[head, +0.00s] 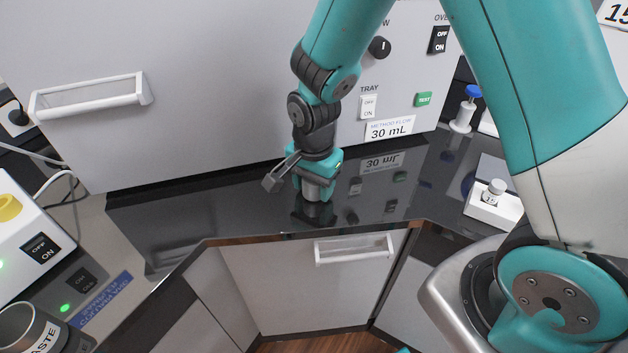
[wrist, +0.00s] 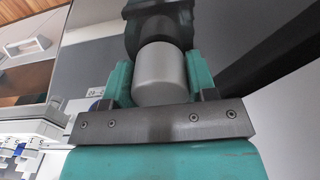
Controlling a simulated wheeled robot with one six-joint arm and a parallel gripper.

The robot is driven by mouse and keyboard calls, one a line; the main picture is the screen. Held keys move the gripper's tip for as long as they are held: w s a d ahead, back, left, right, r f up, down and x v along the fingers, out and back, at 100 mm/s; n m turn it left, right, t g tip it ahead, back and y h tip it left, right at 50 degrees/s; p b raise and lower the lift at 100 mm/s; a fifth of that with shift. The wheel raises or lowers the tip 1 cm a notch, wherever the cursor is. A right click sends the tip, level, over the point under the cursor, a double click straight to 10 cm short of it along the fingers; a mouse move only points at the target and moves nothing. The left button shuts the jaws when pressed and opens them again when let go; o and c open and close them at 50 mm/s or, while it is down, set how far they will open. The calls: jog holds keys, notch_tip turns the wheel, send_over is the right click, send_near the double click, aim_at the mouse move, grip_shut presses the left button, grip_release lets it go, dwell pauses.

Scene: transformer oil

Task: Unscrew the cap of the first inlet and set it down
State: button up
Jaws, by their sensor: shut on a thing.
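My gripper (head: 317,172) points down over the glossy black worktop (head: 240,215) in the middle of the head view. It is shut on a plain grey cylinder that looks like the cap (head: 314,190). In the wrist view the cap (wrist: 160,76) sits between the two teal fingers, with a dark reflection just beyond it. The cap is at or just above the worktop; I cannot tell whether it touches. I cannot make out the first inlet in either view.
A grey cabinet front with switches and a TRAY button (head: 368,107) stands behind the gripper. A blue-capped bottle (head: 465,110) and a small white bottle in a holder (head: 493,195) are at right. A waste container (head: 30,330) is at lower left. The worktop around the gripper is clear.

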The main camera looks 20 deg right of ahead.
jog(key=shift+f, duration=0.3)
dwell(0.4)
jog(key=o, duration=1.5)
jog(key=shift+r, duration=0.15)
notch_tip(320, 180, up, 17)
jog(key=shift+b, duration=0.35)
jog(key=shift+r, duration=0.1)
